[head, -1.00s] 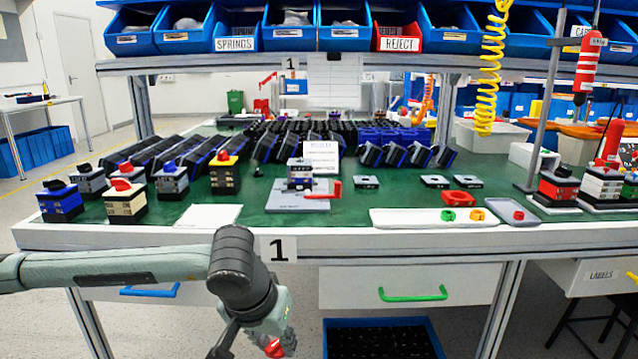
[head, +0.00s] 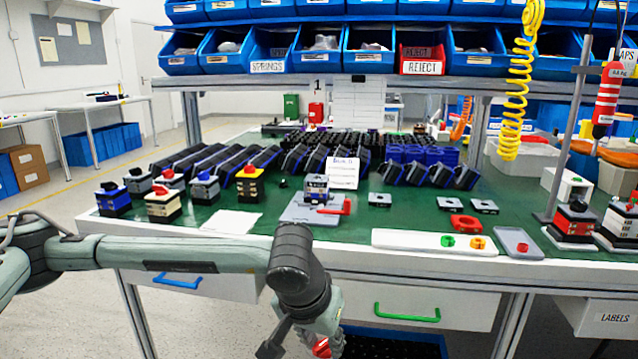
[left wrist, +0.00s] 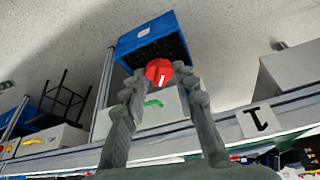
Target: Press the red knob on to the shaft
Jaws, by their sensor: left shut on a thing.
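My left gripper (head: 324,348) is low in front of the workbench, below the table edge. In the left wrist view, the left gripper (left wrist: 160,80) is shut on a red knob (left wrist: 159,71) with a white pointer mark. The knob also shows in the head view (head: 321,347), at the bottom and partly hidden by the gripper. A switch body (head: 317,188) stands on a grey fixture plate (head: 298,211) with a red lever (head: 346,206) near the bench's middle. Its shaft is too small to make out. My right gripper is not in view.
A white tray (head: 400,239) holds a green knob (head: 447,241) and an orange knob (head: 477,243). A grey tray (head: 532,248) beside it holds another red knob (head: 523,247). Several finished switches stand at the left. The green bench top has clear patches around the fixture.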

